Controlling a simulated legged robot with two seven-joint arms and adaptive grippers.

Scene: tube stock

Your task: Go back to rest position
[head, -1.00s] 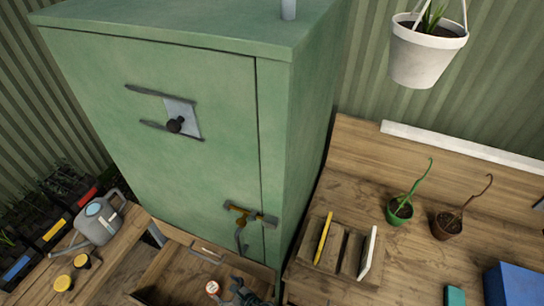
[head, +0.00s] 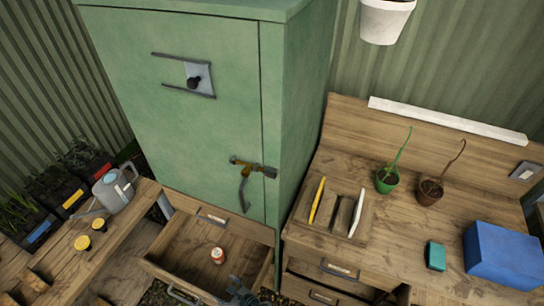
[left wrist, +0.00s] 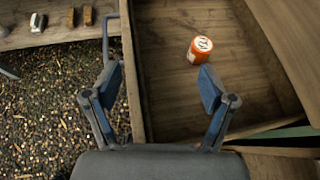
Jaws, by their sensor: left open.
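My left gripper (head: 240,292) is at the bottom edge of the head view, over the front of an open wooden drawer (head: 185,245). In the left wrist view its two fingers (left wrist: 158,80) are spread wide with nothing between them. My right gripper is not seen.
A green cabinet (head: 180,125) stands behind the drawer. A bench at right holds a wooden tray (head: 325,235), potted plants (head: 387,181), a teal block (head: 436,256) and a blue box (head: 503,255). A watering can (head: 113,190) stands on the left bench. Gravel (left wrist: 55,100) lies beside the drawer.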

